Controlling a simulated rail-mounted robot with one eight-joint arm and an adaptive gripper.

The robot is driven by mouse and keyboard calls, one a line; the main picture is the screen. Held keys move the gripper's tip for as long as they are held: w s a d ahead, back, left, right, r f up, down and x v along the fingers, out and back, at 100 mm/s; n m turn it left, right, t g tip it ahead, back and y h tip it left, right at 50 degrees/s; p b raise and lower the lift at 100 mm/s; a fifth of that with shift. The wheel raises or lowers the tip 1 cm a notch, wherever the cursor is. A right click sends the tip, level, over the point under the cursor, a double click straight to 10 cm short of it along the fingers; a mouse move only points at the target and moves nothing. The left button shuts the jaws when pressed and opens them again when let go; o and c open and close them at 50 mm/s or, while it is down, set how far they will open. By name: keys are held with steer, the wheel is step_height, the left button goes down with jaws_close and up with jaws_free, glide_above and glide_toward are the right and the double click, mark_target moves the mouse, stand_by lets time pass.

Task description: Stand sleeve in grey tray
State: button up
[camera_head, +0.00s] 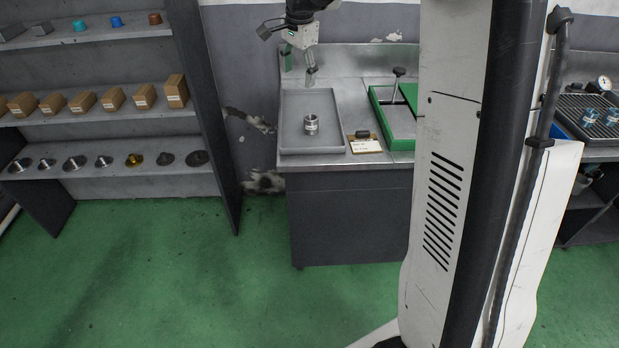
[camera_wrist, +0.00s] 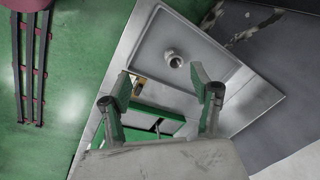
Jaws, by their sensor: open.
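The sleeve, a short metal ring-like cylinder (camera_head: 311,124), stands upright in the grey tray (camera_head: 288,110). In the wrist view the sleeve (camera_wrist: 173,59) shows its open bore, and the tray (camera_wrist: 215,52) appears around it. The sleeve is apart from the tray's walls. My gripper (camera_head: 311,75) is above the tray's back part, behind and above the sleeve in the head view. In the wrist view my gripper (camera_wrist: 160,82) has its two fingers spread apart, with nothing between them. It does not touch the sleeve.
A green fixture (camera_head: 392,115) with a black-topped handle is right of the tray. A label card (camera_head: 365,146) lies between them. A shelf rack (camera_head: 100,135) with boxes and flanges stands left. My white column hides part of the bench.

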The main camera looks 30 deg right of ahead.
steer(key=s+a+r+n+t, duration=0.1)
steer(key=s+a+r+n, duration=0.15)
steer(key=s, duration=0.25)
steer(key=s+a+r+n, duration=0.1)
steer(key=s+a+n, duration=0.15)
steer(key=s, duration=0.25)
steer(key=s+a+f+n+t, duration=0.1)
steer(key=s+a+f+n, duration=0.1)
steer(key=s, duration=0.6)
steer(key=s+a+f+n+t, duration=0.1)
steer(key=s+a+n, duration=0.3)
steer(key=s, duration=0.4)
steer(key=s+a+f+n+t, duration=0.2)
steer(key=s+a+f+n, duration=0.1)
steer(key=s, duration=0.4)
steer(key=shift+s+f+n, duration=0.4)
steer(key=shift+f, duration=0.05)
steer(key=shift+a, duration=0.1)
steer(key=shift+f+b, duration=0.6)
